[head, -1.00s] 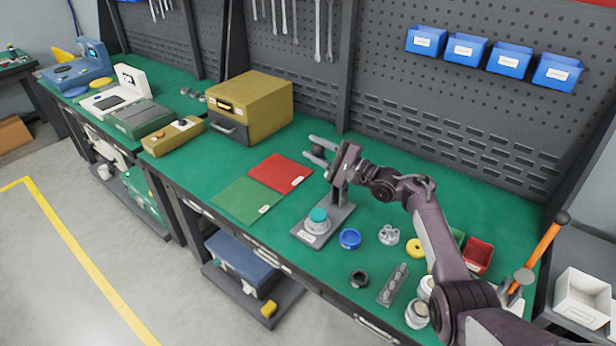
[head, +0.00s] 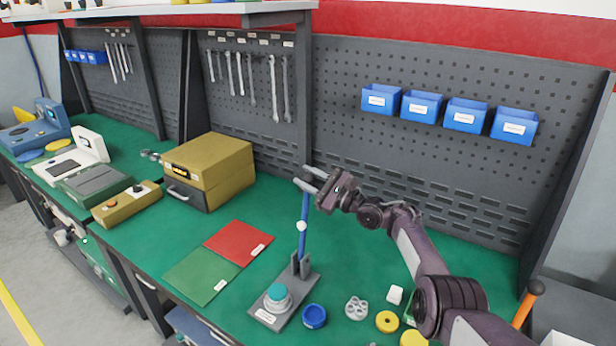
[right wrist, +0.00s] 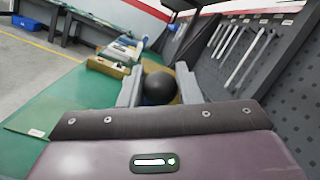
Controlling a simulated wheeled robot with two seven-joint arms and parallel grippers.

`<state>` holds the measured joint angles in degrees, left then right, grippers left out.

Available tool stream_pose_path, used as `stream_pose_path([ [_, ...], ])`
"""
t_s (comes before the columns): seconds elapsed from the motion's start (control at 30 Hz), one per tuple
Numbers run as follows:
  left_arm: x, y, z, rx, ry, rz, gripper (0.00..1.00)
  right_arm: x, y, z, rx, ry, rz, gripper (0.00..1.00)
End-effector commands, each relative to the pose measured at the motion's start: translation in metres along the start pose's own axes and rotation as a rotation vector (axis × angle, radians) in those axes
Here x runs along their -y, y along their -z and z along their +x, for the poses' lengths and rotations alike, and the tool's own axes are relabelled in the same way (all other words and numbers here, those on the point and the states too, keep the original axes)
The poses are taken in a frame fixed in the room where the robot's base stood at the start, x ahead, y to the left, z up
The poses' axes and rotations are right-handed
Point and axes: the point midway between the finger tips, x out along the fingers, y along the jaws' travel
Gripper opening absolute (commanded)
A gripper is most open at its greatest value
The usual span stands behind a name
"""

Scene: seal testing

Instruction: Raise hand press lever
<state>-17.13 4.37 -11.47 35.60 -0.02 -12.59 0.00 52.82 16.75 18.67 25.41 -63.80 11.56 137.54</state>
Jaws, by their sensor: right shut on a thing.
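The hand press (head: 268,315) stands on the green bench, a grey base plate with a teal-topped part (head: 277,294) on it. Its blue lever (head: 303,231) rises nearly upright from the grey bracket behind that part. My right gripper (head: 308,180) is at the lever's top end. In the right wrist view, a black ball knob (right wrist: 160,88) sits between the two grey fingers, and the gripper is shut on it. In the head view the knob is mostly hidden by the gripper. My left gripper is not in view.
A blue ring (head: 314,316), a grey several-holed part (head: 356,307) and a yellow ring (head: 387,321) lie right of the press. Red (head: 239,242) and green (head: 201,276) mats lie to its left. A pegboard with blue bins (head: 421,106) stands behind.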

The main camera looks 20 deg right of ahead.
Motion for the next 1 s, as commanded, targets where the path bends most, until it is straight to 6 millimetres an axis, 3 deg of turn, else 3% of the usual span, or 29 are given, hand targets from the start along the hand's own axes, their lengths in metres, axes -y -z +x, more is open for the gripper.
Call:
stream_pose_path([
  [0.53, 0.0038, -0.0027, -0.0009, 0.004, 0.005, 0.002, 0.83, 0.0018, 0.0039, -0.0019, -0.010, 0.005, -0.007, 0.00],
  [0.57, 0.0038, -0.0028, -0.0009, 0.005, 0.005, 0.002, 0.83, 0.0019, 0.0039, -0.0020, -0.010, 0.006, -0.008, 0.34],
  [0.67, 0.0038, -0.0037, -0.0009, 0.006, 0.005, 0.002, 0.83, 0.0014, 0.0038, -0.0020, -0.009, 0.005, -0.007, 0.47],
  [0.7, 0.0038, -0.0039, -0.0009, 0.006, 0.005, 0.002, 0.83, 0.0011, 0.0038, -0.0019, -0.009, 0.004, -0.006, 0.51],
  [1.0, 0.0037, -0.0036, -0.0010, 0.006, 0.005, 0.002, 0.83, -0.0001, 0.0030, -0.0012, -0.006, 0.002, -0.004, 0.51],
])
